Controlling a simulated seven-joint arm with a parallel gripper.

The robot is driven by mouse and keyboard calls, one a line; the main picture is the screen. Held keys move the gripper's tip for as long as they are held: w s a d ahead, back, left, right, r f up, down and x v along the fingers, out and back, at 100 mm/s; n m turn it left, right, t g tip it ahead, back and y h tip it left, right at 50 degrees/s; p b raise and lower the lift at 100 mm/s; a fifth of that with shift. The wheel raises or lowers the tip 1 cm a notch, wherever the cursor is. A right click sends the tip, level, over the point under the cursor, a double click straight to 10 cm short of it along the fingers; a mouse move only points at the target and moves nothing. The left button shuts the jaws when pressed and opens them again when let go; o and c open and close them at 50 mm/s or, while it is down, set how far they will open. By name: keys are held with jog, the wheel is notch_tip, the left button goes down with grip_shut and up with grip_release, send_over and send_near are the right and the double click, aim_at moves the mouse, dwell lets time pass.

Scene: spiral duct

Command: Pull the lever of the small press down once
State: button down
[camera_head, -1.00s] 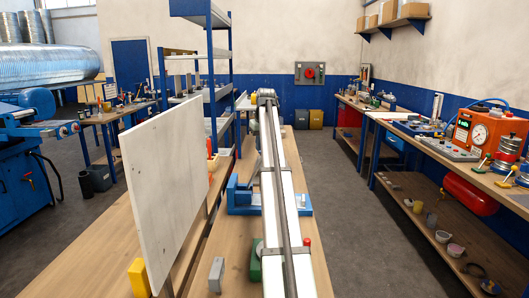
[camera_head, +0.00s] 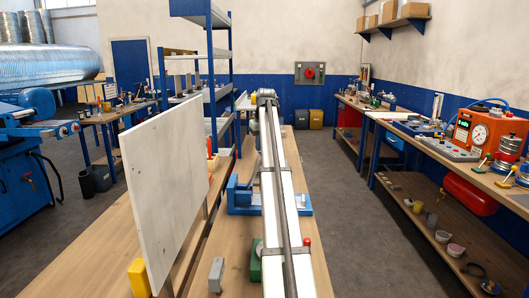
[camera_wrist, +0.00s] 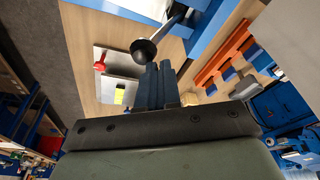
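The small press shows in the head view as a blue frame (camera_head: 238,198) on a blue base, partly hidden behind my arm. In the wrist view, its lever is a metal rod ending in a black ball knob (camera_wrist: 143,52), beside blue press parts (camera_wrist: 205,22). My gripper (camera_wrist: 158,70) shows in the wrist view with its two blue fingers side by side, no clear gap between them. The fingertips are just below the ball in the picture and hold nothing visible. Whether they touch the ball I cannot tell. The gripper is hidden in the head view.
A pale upright panel (camera_head: 168,185) stands left of the arm. A green block (camera_head: 256,260), grey block (camera_head: 216,274) and yellow block (camera_head: 139,277) are near the front. A red knob (camera_wrist: 99,66) on a metal plate lies left of the ball. The aisle floor (camera_head: 355,215) at right is clear.

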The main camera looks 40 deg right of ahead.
jog(key=shift+a+f, duration=0.15)
jog(key=shift+f, duration=0.35)
jog(key=shift+a+f, duration=0.1)
jog(key=shift+f, duration=0.25)
jog(key=shift+w+f, duration=0.3)
jog(key=shift+f, duration=0.05)
jog(key=shift+s+r, duration=0.15)
jog(key=shift+r, duration=0.1)
jog(key=shift+s+d, duration=0.1)
jog(key=shift+d, duration=0.2)
jog(key=shift+s+d+f, duration=0.25)
jog(key=shift+s+d, duration=0.2)
jog(key=shift+s, duration=0.05)
